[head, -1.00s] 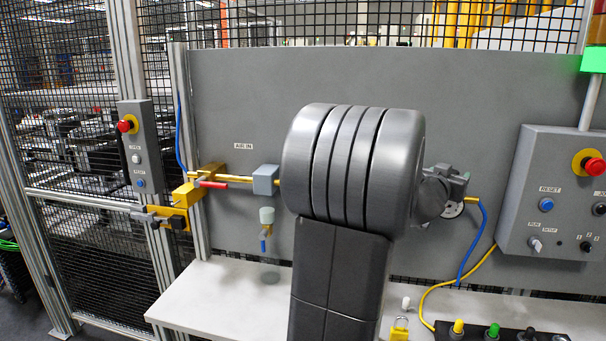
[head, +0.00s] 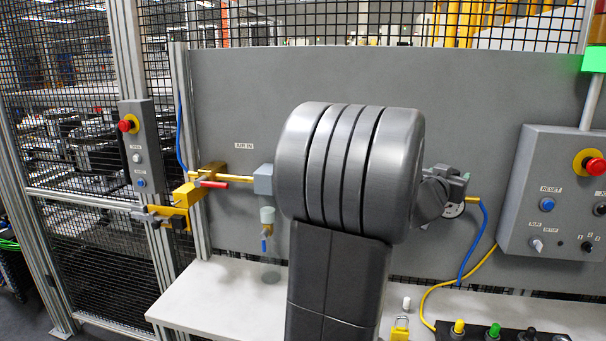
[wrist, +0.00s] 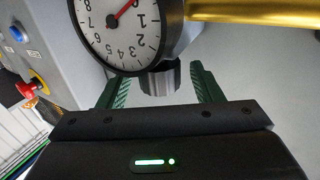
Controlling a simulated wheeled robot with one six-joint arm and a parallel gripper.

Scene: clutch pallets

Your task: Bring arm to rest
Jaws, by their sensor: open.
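My gripper (wrist: 160,88) shows in the wrist view with its two green fingers spread apart. A dark grey ribbed knob (wrist: 160,79) under a round gauge appears between the fingers, with a gap on each side; I cannot tell its depth relative to the fingertips. The gauge (wrist: 122,32) has a white face, black numbers and a red needle. In the head view my large grey arm link (head: 350,170) fills the middle and hides most of the gripper side. A grey part (head: 448,186) shows at its right edge; I cannot tell whether it is mine.
A grey panel (head: 240,90) stands behind the arm, with a brass air line and red-handled valve (head: 212,184) at left. A control box (head: 560,195) stands at right. A yellow padlock (head: 400,329) is on the pale bench (head: 215,300). A brass pipe (wrist: 250,12) crosses the wrist view.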

